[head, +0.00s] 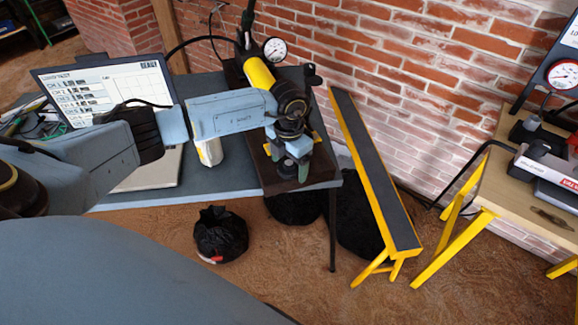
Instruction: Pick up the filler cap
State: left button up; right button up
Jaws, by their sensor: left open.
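My left arm reaches in from the left across the table, and my left gripper (291,164) points down over the dark wooden board at the table's right end. Its jaws are apart, and I see nothing clearly held between them. Behind it stands a yellow hydraulic cylinder (259,72) with a dark end and a round gauge (275,50). I cannot make out the filler cap for certain; the gripper and wrist cover part of the cylinder's near end. My right gripper is not in view.
An open laptop (105,90) stands on the grey table (225,190) at left, partly behind my arm. Black bags (220,235) lie on the floor. A wooden table (510,205) with tools is at right.

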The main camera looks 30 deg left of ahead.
pick_arm(q)
jog(key=shift+r, duration=0.1)
jog(key=c, duration=1.1)
